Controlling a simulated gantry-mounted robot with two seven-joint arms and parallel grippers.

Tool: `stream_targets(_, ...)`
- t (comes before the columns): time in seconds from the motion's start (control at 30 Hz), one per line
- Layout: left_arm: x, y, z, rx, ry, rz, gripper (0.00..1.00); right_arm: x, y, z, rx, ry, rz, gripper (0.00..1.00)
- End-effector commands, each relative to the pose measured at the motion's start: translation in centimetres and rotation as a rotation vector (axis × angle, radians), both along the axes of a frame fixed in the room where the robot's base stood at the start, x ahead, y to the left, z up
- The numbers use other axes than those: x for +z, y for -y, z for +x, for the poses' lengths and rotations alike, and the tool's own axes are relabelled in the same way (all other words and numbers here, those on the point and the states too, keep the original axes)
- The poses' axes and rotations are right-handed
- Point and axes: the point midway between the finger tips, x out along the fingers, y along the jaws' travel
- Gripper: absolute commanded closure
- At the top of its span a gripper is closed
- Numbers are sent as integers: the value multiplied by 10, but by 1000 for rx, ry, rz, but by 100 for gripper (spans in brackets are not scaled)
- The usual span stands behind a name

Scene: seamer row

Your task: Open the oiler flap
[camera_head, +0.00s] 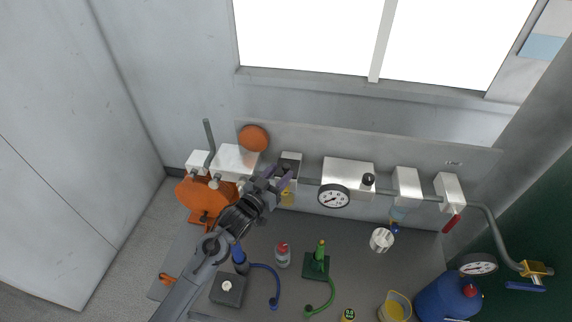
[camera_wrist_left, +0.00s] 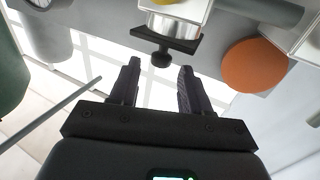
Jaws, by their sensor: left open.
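The oiler (camera_head: 293,156) is a small pale block on the pipe along the back panel, with a dark flap (camera_head: 288,166) on it and a yellow bowl (camera_head: 288,198) below. My left gripper (camera_head: 280,178) is right in front of it and partly hides it. In the left wrist view the oiler (camera_wrist_left: 180,12) is at the top, with its black flap (camera_wrist_left: 182,45) and a dark knob-like tab (camera_wrist_left: 162,58). The left gripper (camera_wrist_left: 158,72) is open and empty there. The tab shows between its fingertips; contact cannot be told. My right gripper is not in view.
An orange disc (camera_head: 254,138) is close left of the oiler. A gauge (camera_head: 334,196) on a pale box (camera_head: 349,176) is to its right. On the bench below stand a red-capped bottle (camera_head: 283,256), a green stand (camera_head: 316,264) and a blue canister (camera_head: 448,300).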

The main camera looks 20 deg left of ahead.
Motion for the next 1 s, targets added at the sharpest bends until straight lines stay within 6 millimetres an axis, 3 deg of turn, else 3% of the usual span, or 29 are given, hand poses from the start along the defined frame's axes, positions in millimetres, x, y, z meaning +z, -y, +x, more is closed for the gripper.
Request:
stream_targets(0.1,2,4,18,1,1,0,53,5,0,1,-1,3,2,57)
stream_targets(0.3,1,8,35,1,1,-1,53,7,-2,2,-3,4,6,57)
stream_targets(0.73,0,9,41,1,0,0,53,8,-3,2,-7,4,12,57)
stream_targets(1.0,0,9,41,1,0,0,93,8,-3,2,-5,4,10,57)
